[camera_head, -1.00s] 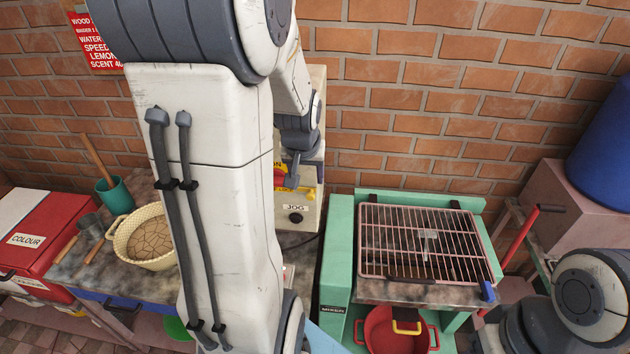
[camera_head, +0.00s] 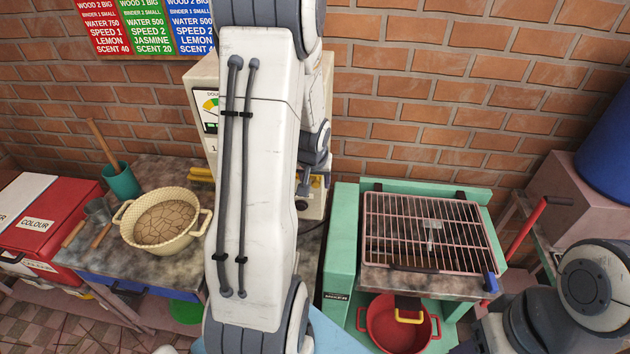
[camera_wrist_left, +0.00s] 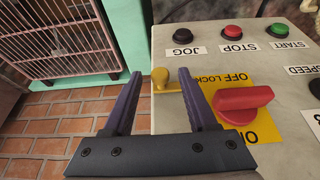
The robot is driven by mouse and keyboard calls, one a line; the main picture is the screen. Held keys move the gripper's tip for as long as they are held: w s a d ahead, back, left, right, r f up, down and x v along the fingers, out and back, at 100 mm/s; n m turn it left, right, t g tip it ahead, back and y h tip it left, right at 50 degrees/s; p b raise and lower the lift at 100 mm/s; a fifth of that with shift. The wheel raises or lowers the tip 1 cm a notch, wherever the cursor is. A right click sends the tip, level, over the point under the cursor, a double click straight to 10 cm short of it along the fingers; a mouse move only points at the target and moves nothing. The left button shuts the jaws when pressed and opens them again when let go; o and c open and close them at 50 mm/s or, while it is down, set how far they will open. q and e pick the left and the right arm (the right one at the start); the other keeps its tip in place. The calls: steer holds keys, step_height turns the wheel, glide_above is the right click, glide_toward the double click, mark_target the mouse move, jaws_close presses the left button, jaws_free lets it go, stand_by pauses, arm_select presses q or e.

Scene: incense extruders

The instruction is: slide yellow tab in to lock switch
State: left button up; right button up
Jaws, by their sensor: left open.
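The red rotary switch (camera_wrist_left: 244,99) sits on a yellow plate marked OFF and LOCK, right of the tab. My left gripper (camera_wrist_left: 160,73) is open and empty. Its dark fingers stand on either side of the tab's knob, which shows between the tips; I cannot tell whether they touch it. In the head view the tab (camera_head: 316,181) shows beside my left gripper (camera_head: 304,187), and my arm hides the red switch. My right gripper is out of view.
JOG (camera_wrist_left: 183,32), STOP (camera_wrist_left: 232,32) and START (camera_wrist_left: 278,30) buttons line the box top. A green stand with a wire rack (camera_head: 424,232) is to the right. A cream basin (camera_head: 163,221) stands on the left table. The floor beside the box looks clear.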

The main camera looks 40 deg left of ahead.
arm_select(q)
jaws_close()
stand_by(1.3)
